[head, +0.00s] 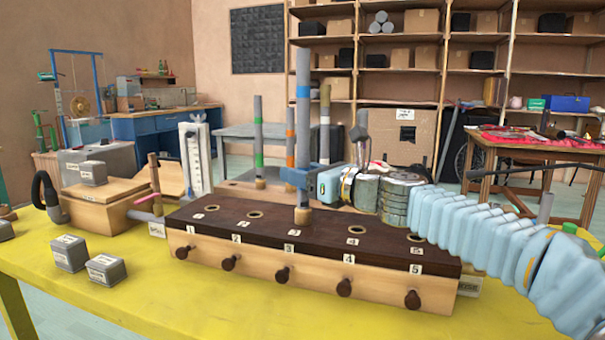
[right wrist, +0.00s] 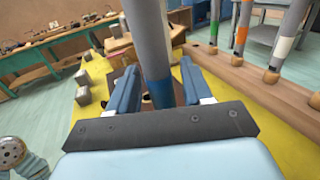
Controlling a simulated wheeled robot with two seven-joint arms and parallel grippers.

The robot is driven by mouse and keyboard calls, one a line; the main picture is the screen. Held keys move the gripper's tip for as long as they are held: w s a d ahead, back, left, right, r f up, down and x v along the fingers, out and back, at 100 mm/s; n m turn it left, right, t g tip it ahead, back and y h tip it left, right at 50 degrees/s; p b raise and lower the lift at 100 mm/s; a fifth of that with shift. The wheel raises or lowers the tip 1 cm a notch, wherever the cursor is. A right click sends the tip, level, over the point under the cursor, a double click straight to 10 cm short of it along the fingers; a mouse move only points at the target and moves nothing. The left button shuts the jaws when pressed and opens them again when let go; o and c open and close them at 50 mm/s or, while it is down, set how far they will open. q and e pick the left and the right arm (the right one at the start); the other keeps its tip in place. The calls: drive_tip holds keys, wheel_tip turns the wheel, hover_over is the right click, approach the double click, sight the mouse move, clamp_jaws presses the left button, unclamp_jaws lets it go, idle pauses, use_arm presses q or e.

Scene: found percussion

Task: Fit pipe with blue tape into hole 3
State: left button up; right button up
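The grey pipe with blue tape (head: 303,120) stands upright over the dark wooden top of the long box (head: 235,225). The blue band is near its upper end. Its cork-coloured foot (head: 303,215) is at hole 3, behind the front label 3, and covers the hole. I cannot tell how far the foot is inside. My right gripper (head: 305,178) is shut around the lower part of the pipe. In the right wrist view the pipe (right wrist: 158,60) runs between the two blue fingers (right wrist: 156,88). My left gripper is not in view.
Behind the box, pipes with green (head: 259,160), orange (head: 290,130) and white (head: 325,130) tape stand in a wooden rail. Hole 2 (head: 255,213), hole 4 (head: 356,229) and hole 1 (head: 205,208) are empty. Grey blocks (head: 106,269) lie on the yellow table (head: 160,300) at left.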

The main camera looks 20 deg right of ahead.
drive_tip(key=shift+o, duration=0.6)
drive_tip(key=v, duration=1.4)
drive_tip(key=shift+a, duration=0.1)
